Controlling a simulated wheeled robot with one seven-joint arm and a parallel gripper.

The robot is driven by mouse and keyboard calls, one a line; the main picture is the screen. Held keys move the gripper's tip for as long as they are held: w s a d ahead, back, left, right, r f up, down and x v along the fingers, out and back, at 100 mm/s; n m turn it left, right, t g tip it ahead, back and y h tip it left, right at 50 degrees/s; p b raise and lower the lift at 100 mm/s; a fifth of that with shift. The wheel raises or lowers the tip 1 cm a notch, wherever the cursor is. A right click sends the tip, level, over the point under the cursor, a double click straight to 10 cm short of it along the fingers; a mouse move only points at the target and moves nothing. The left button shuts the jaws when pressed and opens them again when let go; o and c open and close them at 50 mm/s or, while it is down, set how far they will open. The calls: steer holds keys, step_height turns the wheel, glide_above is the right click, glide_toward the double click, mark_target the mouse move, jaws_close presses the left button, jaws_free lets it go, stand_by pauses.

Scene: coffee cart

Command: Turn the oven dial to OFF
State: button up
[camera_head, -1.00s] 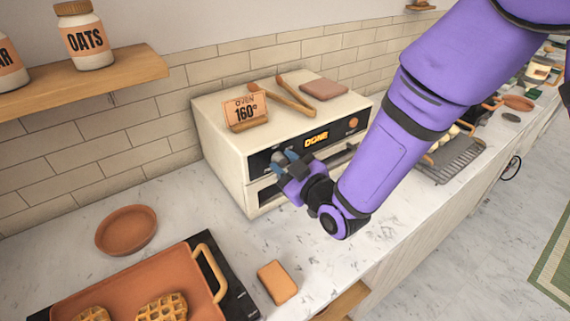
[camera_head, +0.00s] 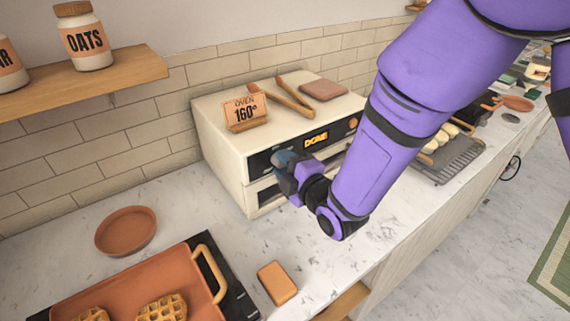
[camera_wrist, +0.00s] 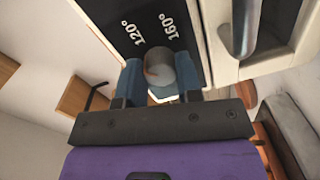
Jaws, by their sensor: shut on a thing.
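The cream oven (camera_head: 222,150) stands on the counter against the tiled wall. Its black front panel shows a lit "DONE!" display (camera_head: 316,139). In the wrist view the round grey dial (camera_wrist: 163,66) sits between the blue fingertips of my gripper (camera_wrist: 161,80), which is shut on it. An orange mark shows on the dial's left side. The labels "120°" (camera_wrist: 132,32) and "160°" (camera_wrist: 174,26) show on the panel beyond the dial; no OFF label is in sight. In the head view my gripper (camera_head: 284,160) is at the panel's left part and hides the dial.
An "OVEN 160°" sign (camera_head: 246,112), wooden tongs (camera_head: 290,97) and a folded cloth (camera_head: 323,90) lie on the oven top. The oven's door handle (camera_wrist: 240,25) is close beside my gripper. A waffle pan (camera_head: 140,285) and an orange sponge (camera_head: 277,283) are in front.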

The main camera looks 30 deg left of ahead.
steer(key=shift+n, duration=4.5)
steer(key=o, duration=0.9)
steer(key=shift+o, duration=0.2)
steer(key=shift+s, duration=0.1)
steer(key=v, duration=1)
steer(key=shift+s+d, duration=0.25)
steer(key=shift+d, duration=0.05)
